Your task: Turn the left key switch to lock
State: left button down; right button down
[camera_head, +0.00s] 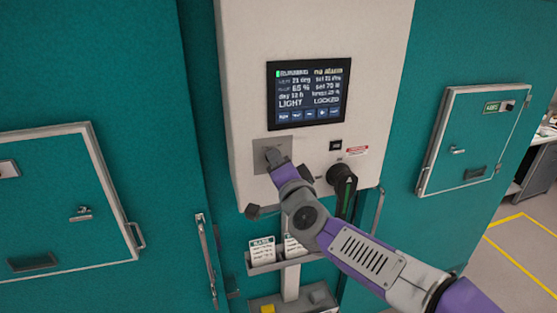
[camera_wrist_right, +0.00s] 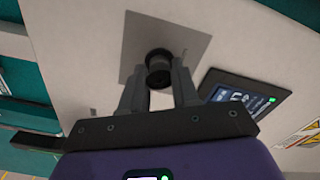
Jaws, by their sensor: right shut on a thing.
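The left key switch is a round black part on a square grey plate (camera_head: 259,158) at the left of the white control panel, below the screen. In the head view my right gripper (camera_head: 275,156) covers most of it. In the right wrist view the black switch (camera_wrist_right: 158,68) sits in front of the plate (camera_wrist_right: 135,38). The two fingers of my right gripper (camera_wrist_right: 159,88) stand on either side of it, shut on it. The exact angle of the key cannot be made out. My left gripper is not in view.
The screen (camera_head: 308,90) above reads "LIGHT" and "LOCKED". A large black rotary handle (camera_head: 343,185) is close to the right of my wrist. A card holder (camera_head: 263,258) hangs below. Teal chamber doors with handles (camera_head: 207,255) flank the panel.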

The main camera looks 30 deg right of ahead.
jog(key=shift+n, duration=0.4)
jog(key=c, duration=0.8)
grip_release()
jog(key=shift+c, duration=0.2)
jog(key=v, duration=0.7)
jog(key=shift+s, duration=0.3)
